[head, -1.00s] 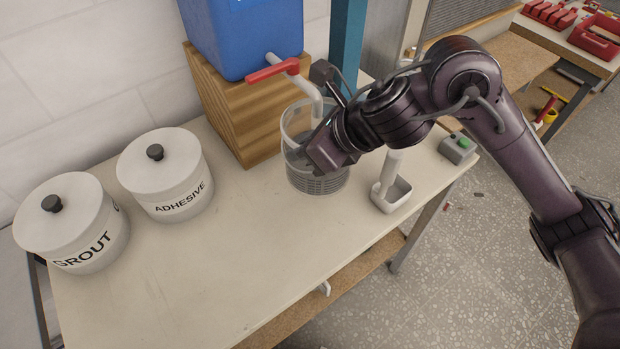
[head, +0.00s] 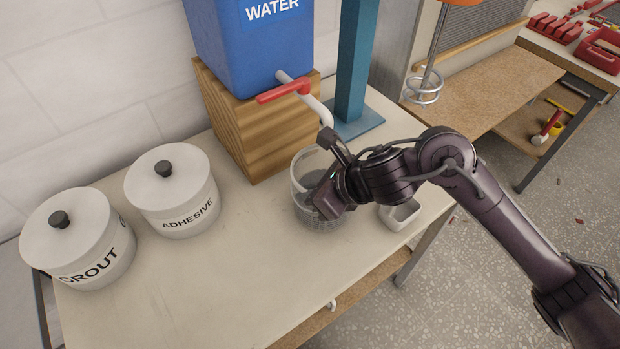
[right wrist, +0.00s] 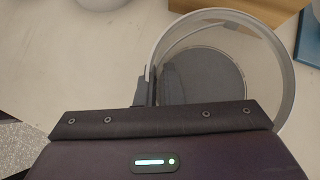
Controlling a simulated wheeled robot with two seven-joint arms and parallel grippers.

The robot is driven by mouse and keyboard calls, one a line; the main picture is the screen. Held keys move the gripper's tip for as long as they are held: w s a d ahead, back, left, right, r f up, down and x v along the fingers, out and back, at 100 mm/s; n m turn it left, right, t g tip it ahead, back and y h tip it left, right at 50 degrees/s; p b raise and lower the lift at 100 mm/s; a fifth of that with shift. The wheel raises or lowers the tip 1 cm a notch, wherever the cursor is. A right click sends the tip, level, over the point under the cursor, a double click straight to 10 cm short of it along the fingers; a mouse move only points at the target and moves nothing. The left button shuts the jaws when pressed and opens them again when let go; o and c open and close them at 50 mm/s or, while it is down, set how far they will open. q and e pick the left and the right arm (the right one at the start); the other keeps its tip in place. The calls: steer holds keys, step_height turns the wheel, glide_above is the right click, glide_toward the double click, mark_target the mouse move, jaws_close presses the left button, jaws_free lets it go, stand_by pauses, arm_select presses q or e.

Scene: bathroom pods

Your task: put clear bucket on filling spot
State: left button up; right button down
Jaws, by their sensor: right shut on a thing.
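The clear bucket (head: 298,172) is a see-through round vessel, upright at the front right of the wooden block, below the white spout of the blue water tank (head: 245,45). My right gripper (head: 318,190) is shut on its near right wall. In the right wrist view the bucket's round rim (right wrist: 287,78) opens beyond the gripper, and a dark grey disc shows at its bottom. I cannot tell whether that disc is the bucket's floor or the filling spot under it, nor whether the bucket touches the table. My left gripper is out of view.
White GROUT (head: 78,240) and ADHESIVE (head: 172,192) pots stand at the left of the table (head: 215,275). The wooden block (head: 255,125) and blue post (head: 354,65) stand behind the bucket. The table's front is clear.

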steer(key=shift+w, duration=0.1)
steer(key=shift+f, duration=0.15)
steer(key=c, duration=1.5)
jaws_free()
steer(key=shift+f, duration=0.1)
steer(key=shift+c, duration=0.2)
steer(key=v, duration=1.2)
